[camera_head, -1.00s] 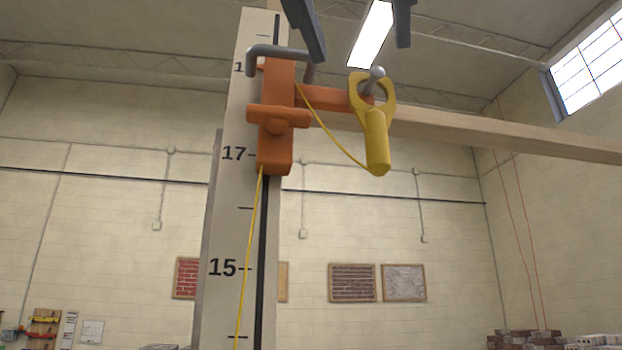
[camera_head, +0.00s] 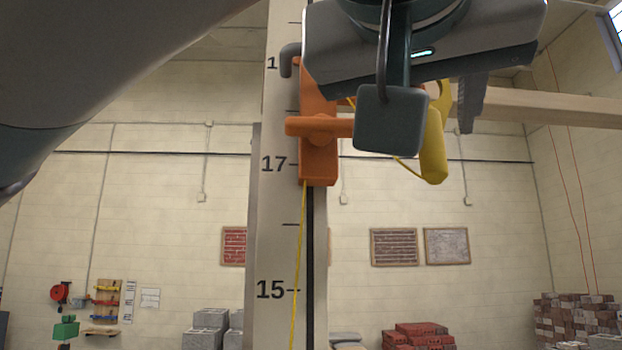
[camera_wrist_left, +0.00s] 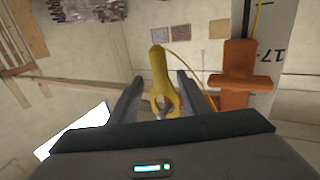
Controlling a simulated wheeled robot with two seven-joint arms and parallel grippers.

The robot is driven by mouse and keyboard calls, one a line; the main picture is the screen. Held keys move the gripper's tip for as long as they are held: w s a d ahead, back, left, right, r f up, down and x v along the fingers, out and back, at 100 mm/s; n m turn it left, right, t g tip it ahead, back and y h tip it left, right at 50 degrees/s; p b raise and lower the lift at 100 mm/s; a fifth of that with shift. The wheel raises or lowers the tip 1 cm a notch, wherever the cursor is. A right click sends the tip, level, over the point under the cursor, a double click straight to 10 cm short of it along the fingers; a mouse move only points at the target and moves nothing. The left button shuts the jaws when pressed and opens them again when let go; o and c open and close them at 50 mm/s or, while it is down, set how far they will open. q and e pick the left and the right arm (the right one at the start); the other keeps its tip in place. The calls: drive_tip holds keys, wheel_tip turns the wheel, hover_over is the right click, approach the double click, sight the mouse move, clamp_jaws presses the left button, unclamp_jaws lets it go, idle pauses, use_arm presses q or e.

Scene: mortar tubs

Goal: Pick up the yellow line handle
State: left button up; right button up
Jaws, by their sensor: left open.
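The yellow line handle (camera_head: 433,150) hangs by its forked ring beside the orange clamp (camera_head: 318,150) on the numbered post, partly hidden in the head view by my left gripper (camera_head: 440,105). In the left wrist view the handle (camera_wrist_left: 160,72) stands between the two fingers of the left gripper (camera_wrist_left: 160,78), its grip pointing up in the picture. The gripper is open, with a gap visible on each side of the handle. A yellow line runs from the handle to the clamp and down the post. My right gripper is not in view.
The tall numbered post (camera_head: 275,260) stands upright left of the handle. A wooden beam (camera_head: 550,108) extends to the right behind the gripper. Block stacks (camera_head: 205,330) and brick piles (camera_head: 415,335) lie low in the background. The space below the handle is clear.

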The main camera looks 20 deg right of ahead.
sight(428, 123)
use_arm(q)
drive_tip(key=shift+w+d+r+p, duration=0.25)
drive_tip(key=shift+w+p, duration=0.1)
drive_tip(key=shift+p, duration=0.2)
drive_tip(key=shift+w+d+r+p, duration=0.3)
drive_tip(key=shift+w+d+p, duration=0.5)
drive_tip(key=shift+p, duration=0.45)
drive_tip(key=shift+p+x, duration=0.5)
drive_tip(key=shift+x, duration=0.25)
drive_tip(key=shift+w+d+f, duration=0.15)
drive_tip(key=shift+w+f, duration=0.05)
drive_tip(key=shift+w, duration=0.15)
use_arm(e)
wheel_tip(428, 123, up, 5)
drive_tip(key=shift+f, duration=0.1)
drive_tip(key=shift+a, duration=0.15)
use_arm(q)
clamp_jaws()
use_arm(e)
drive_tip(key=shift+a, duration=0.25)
